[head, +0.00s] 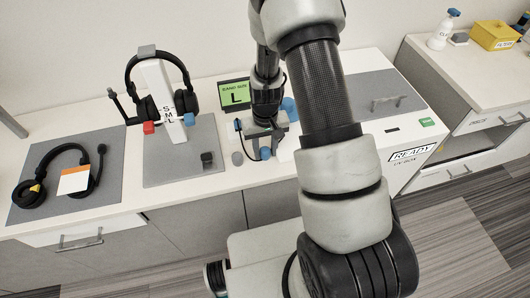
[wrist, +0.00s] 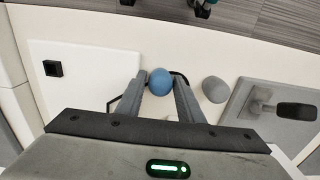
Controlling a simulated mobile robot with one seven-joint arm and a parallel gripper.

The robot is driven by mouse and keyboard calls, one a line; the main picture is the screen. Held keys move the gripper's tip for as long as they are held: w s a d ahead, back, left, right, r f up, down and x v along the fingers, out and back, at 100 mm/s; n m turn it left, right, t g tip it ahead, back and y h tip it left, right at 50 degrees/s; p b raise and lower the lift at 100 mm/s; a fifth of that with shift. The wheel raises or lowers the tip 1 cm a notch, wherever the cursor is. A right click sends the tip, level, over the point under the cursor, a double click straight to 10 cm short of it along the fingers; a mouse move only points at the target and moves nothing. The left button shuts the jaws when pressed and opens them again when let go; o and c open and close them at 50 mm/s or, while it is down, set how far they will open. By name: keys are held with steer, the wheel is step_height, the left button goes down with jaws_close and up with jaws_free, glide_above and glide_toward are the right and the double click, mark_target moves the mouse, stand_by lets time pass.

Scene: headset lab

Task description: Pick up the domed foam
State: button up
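A blue rounded foam piece (wrist: 160,82) is between my gripper's fingertips (wrist: 159,88) in the wrist view. In the head view the blue piece (head: 265,154) shows at the low end of my gripper (head: 264,143). My gripper is open, a finger on each side of the blue piece; I cannot tell whether they touch it. A grey dome-shaped piece (wrist: 215,89) stands on the white top just right of the fingers, outside them. In the head view this grey piece (head: 237,158) is left of my gripper. The frames do not name either piece as the domed foam.
A headset on a white stand (head: 158,88) is on a grey mat to the left, with a small dark block (head: 207,158). Another headset (head: 48,180) lies farther left. A green "L" sign (head: 235,95) stands behind my gripper.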

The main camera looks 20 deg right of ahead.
steer(key=shift+c, duration=0.6)
steer(key=c, duration=0.6)
steer(key=shift+r, duration=0.1)
